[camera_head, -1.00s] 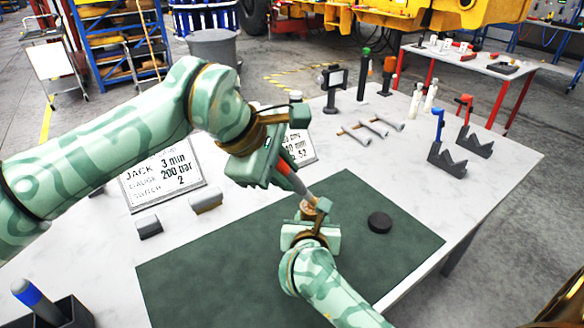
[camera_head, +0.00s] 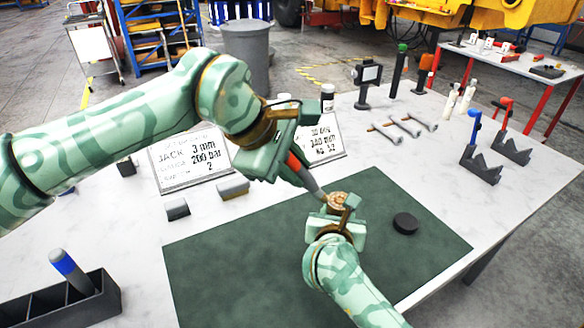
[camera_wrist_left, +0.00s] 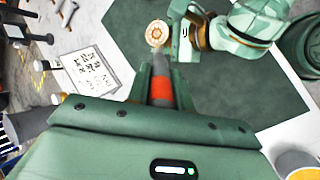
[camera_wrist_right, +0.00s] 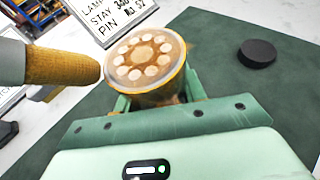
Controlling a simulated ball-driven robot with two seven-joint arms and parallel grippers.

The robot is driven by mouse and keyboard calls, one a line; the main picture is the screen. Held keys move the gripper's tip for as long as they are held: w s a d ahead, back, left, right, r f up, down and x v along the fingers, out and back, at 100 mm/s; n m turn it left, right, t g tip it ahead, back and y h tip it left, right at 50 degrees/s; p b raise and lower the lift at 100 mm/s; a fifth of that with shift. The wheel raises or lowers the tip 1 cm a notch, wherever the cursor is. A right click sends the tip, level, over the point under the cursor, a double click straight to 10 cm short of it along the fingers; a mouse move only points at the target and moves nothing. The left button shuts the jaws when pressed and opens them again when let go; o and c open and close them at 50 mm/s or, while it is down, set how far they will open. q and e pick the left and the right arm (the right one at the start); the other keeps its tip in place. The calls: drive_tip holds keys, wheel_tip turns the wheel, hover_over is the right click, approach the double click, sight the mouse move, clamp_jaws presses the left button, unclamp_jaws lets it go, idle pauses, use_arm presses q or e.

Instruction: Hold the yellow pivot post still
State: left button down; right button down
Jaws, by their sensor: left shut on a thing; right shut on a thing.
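The pivot post (camera_wrist_right: 150,62) is a short brass-yellow cylinder with pale round spots on its top face. My right gripper (camera_wrist_right: 158,97) is shut on its sides and holds it upright over the green mat. The post also shows in the head view (camera_head: 338,199), with its lower part hidden by the gripper. My left gripper (camera_head: 291,160) is shut on a tool (camera_wrist_left: 162,92) with a red-orange band and grey shaft. The tool's brownish tip (camera_wrist_right: 65,67) is at the post's left edge in the right wrist view; I cannot tell whether they touch.
The green mat (camera_head: 240,270) has a black puck (camera_head: 405,223) on its right. Two printed cards (camera_head: 190,160), grey blocks (camera_head: 177,209), rods, V-shaped stands (camera_head: 481,162) and a black lamp-like stand (camera_head: 366,85) surround it. A dark box (camera_head: 85,305) stands front left.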

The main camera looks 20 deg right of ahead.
use_arm(q)
hover_over(320, 192)
drive_tip(key=shift+a+f, duration=0.1)
drive_tip(key=shift+a, duration=1.65)
drive_tip(key=shift+s+a, duration=0.15)
drive_tip(key=shift+a, duration=1.25)
drive_tip(key=shift+r, duration=3.15)
drive_tip(key=shift+r, duration=1.5)
